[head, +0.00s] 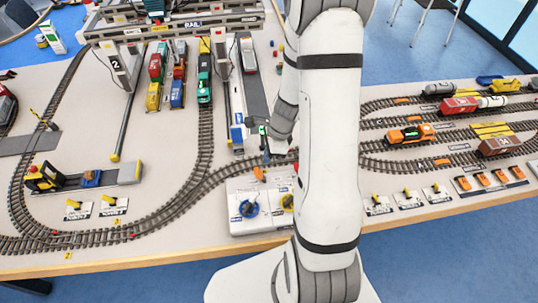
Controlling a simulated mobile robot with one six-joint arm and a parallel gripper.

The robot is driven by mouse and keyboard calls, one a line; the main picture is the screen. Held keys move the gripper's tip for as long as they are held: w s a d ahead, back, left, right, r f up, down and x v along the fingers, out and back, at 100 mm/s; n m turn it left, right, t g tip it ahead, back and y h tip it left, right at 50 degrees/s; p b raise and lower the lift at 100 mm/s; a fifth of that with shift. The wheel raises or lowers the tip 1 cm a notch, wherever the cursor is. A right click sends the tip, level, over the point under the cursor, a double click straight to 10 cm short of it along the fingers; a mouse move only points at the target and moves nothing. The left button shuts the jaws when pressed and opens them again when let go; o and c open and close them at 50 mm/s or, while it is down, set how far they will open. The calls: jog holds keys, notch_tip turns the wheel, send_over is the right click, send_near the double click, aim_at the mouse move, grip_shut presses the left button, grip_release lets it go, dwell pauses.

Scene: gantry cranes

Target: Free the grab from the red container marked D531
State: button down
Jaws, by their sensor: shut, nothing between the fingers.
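A gantry crane marked RAIL (192,27) spans the tracks at the back left, with a plate numbered 2 on its leg. A red container (155,66) stands in a row of coloured containers under it. Its marking is too small to read, and I cannot make out the grab or how it sits on the container. A white control box (246,222) with a blue knob, a yellow knob and an orange lever (259,174) lies at the front middle. My gripper (266,157) is shut and empty just above the box's back edge, near the orange lever.
A teal locomotive (204,80) stands right of the containers. A blue-and-white truck (237,137) is just left of my gripper. Several small levers (408,195) line the front right. Trains stand on the right-hand tracks. My arm hides the table's middle.

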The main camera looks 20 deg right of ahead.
notch_tip(320, 180, up, 7)
jog(key=a+p, duration=0.1)
jog(key=p, duration=0.4)
jog(key=shift+w, duration=0.15)
jog(key=c, duration=2.2)
grip_release()
jog(key=shift+f, duration=0.15)
